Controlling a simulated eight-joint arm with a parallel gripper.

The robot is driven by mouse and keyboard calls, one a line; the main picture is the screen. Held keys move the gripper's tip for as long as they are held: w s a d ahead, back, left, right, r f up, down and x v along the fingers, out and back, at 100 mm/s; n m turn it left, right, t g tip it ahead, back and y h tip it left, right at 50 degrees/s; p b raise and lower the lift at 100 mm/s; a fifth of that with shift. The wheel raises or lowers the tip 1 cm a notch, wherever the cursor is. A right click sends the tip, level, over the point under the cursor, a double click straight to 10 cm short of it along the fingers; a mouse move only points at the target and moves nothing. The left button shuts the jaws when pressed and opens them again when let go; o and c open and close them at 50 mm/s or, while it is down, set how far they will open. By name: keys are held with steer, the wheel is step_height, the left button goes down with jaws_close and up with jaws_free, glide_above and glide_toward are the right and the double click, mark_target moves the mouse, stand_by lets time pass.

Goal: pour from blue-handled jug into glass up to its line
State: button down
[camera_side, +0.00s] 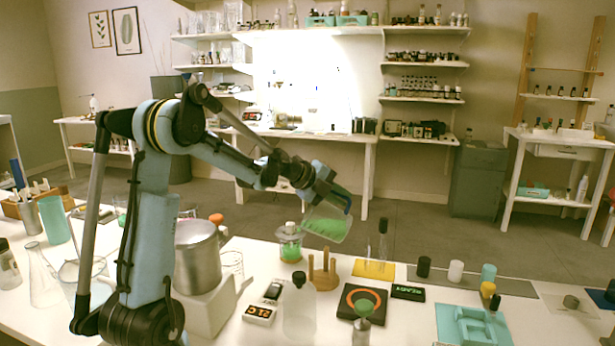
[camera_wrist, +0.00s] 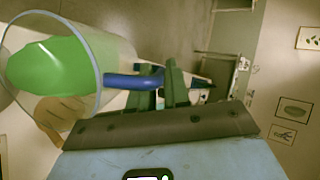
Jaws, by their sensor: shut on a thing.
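The clear jug (camera_side: 327,227) hangs tilted above the table, with green liquid inside. Its blue handle (camera_wrist: 130,81) is between the fingers of my gripper (camera_wrist: 160,85), which is shut on it. In the side view my gripper (camera_side: 338,190) is at the jug's upper right. In the wrist view the jug's round rim (camera_wrist: 97,65) and the green liquid fill the left. A clear glass vessel (camera_side: 290,246) with some green in its lower part stands just left of the jug; it looks like the glass. Its line is too small to make out. No stream is clearly visible.
A wooden peg stand (camera_side: 323,272), a white-bodied bottle (camera_side: 299,308) and a black pad with an orange ring (camera_side: 362,302) stand in front. A steel pot (camera_side: 198,257) is on the left. A yellow mat (camera_side: 373,270) lies right of the jug.

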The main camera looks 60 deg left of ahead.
steer(key=shift+s+a+r+t+h, duration=0.3)
steer(key=shift+s+a+r+t, duration=0.1)
steer(key=shift+s+r+t, duration=0.3)
stand_by(4.6)
steer(key=shift+w+f, duration=0.1)
steer(key=shift+w+d+f+g+y, duration=0.25)
steer(key=shift+w+d+f+g, duration=0.1)
steer(key=shift+w+g, duration=0.25)
steer(key=shift+w+d+f+g+y, duration=0.3)
steer(key=shift+w+g, duration=0.15)
steer(key=shift+g, duration=0.15)
steer(key=w+d+f+m+g+y, duration=0.1)
steer(key=w+d+f+g+y, duration=0.1)
steer(key=w+f+g, duration=0.2)
steer(key=shift+d+f+g, duration=0.3)
steer(key=shift+f+g, duration=0.2)
steer(key=shift+f, duration=0.9)
steer(key=shift+w+y, duration=0.15)
steer(key=shift+y, duration=0.2)
